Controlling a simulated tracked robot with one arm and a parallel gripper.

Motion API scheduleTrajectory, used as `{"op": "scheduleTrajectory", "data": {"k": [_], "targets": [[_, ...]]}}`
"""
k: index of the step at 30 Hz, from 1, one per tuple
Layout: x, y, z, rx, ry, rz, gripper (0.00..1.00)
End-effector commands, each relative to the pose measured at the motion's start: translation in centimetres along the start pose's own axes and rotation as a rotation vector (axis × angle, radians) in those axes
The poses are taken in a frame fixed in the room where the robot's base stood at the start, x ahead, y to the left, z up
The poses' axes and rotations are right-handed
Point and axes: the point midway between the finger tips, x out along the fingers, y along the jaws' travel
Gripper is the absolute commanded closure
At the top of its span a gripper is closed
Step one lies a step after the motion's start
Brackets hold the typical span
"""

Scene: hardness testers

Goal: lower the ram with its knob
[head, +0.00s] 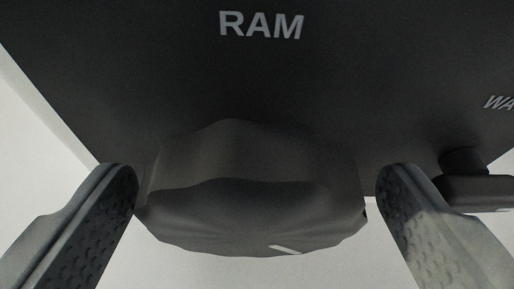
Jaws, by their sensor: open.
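The ram knob (250,195) is a large dark grey, lobed knob in the middle of the head view. It sticks out from a dark panel (150,75) below the white word "RAM". A short white mark shows on its lower front edge, right of centre. My gripper (256,190) is open, with one textured finger at the left of the knob and one at the right. The knob sits between the fingertips. The left fingertip looks very close to the knob's edge, and a small gap shows at the right. I cannot tell whether either finger touches it. The ram itself is not in view.
Another dark control (478,188) sticks out at the right edge, behind the right finger, under a cut-off label starting "WA". A pale surface shows below the panel and at the far left.

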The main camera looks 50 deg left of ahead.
Motion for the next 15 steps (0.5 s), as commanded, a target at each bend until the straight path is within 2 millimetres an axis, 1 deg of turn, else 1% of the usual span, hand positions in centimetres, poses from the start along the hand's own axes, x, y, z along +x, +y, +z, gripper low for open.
{"op": "scheduleTrajectory", "data": {"k": [4,12,13,14,15], "targets": [[0.68,-0.12,0.07,0.001,0.0,-0.002,0.18],[0.79,-0.11,0.07,0.002,0.0,-0.001,0.18],[0.78,-0.11,0.07,0.002,0.0,-0.001,0.21],[0.78,-0.11,0.08,0.002,0.0,-0.001,0.29],[0.78,-0.1,0.07,0.001,0.0,-0.001,0.4]]}}
